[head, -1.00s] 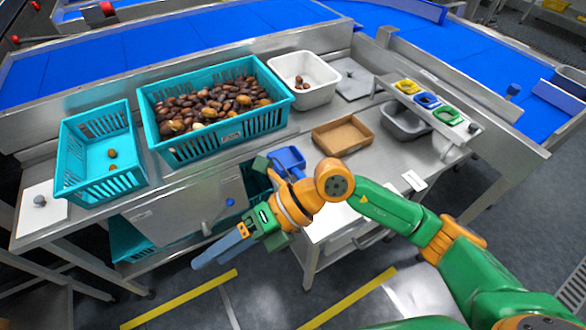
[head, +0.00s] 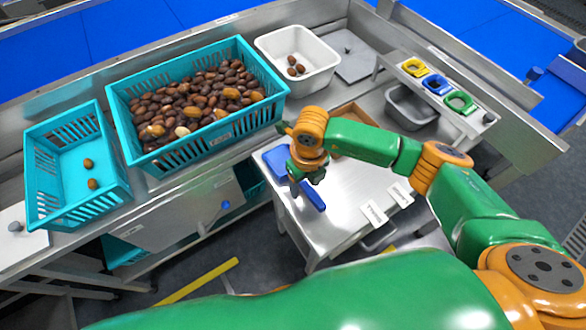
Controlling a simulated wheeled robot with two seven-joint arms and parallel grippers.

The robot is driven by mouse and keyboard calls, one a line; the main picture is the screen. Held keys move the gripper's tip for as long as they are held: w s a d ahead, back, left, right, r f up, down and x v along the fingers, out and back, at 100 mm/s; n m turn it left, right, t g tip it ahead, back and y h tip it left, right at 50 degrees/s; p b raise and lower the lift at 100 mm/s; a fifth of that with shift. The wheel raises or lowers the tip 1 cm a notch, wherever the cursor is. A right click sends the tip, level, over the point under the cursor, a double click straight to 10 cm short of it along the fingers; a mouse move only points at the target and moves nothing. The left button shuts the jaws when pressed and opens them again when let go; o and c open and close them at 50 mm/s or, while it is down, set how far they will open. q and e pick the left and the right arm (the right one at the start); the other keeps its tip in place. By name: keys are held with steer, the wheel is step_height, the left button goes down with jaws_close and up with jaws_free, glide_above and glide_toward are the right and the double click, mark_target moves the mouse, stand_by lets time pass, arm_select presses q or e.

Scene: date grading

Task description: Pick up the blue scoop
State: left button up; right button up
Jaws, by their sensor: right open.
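The blue scoop (head: 276,162) lies on the small steel side table (head: 345,190), below the large crate. Its handle (head: 314,196) points down and to the right. My right gripper (head: 304,176) is open above the scoop, pointing down, with its fingers close over the handle. The gripper hides the part where the handle meets the scoop's bowl. I cannot tell whether the fingers touch the handle. My left gripper is out of view.
A large teal crate (head: 130,105) of dates, a smaller teal crate (head: 40,210) with two dates and a white bin (head: 268,52) stand behind. A brown tray (head: 352,110) is partly behind my arm.

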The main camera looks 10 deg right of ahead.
steer(key=shift+w+f, duration=0.45)
steer(key=shift+f, duration=0.3)
steer(key=shift+s+r, duration=0.1)
steer(key=shift+s, duration=0.05)
jaws_close()
stand_by(0.6)
